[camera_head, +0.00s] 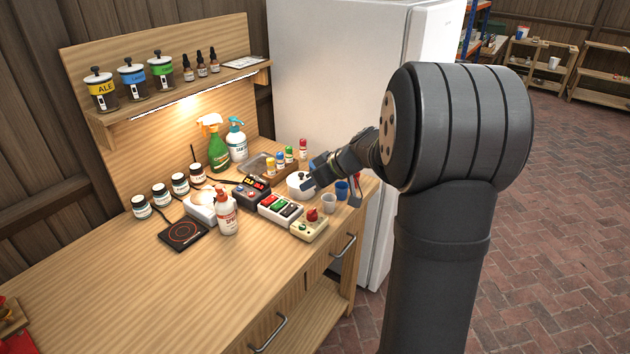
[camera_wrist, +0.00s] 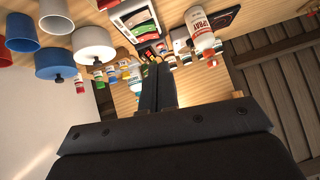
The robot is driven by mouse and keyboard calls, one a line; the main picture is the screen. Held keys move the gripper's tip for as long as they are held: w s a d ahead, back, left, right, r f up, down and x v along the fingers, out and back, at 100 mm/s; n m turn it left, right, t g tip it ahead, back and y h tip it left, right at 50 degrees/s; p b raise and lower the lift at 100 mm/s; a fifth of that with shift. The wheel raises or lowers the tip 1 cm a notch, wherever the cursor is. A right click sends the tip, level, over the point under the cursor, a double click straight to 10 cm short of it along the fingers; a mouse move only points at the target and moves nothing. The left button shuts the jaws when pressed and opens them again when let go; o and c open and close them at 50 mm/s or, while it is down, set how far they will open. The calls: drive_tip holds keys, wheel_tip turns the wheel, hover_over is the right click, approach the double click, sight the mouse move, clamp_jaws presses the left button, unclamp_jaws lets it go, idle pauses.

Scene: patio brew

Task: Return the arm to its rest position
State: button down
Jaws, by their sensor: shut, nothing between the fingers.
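My gripper (camera_wrist: 157,86) is shut and empty in the wrist view, its two dark fingers lying together. In the head view my arm reaches from the right over the right end of the wooden workbench (camera_head: 110,290). There its wrist is near a white round pot (camera_head: 298,184), and the fingertips are hard to make out. I cannot tell whether the gripper touches anything there. The wrist view appears upside down, with the bench top along its upper part.
Around my gripper stand a switch box (camera_head: 280,207), a box with a red knob (camera_head: 310,226), cups (camera_head: 329,203) and a spray bottle (camera_head: 227,212). A white fridge (camera_head: 335,75) rises behind. A shelf (camera_head: 190,98) holds jars.

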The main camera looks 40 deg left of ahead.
drive_tip(key=w+x, duration=0.1)
drive_tip(key=x, duration=0.8)
drive_tip(key=v, duration=0.5)
drive_tip(key=shift+w+d+r, duration=0.25)
drive_tip(key=shift+r, duration=0.05)
drive_tip(key=shift+a+f, duration=0.1)
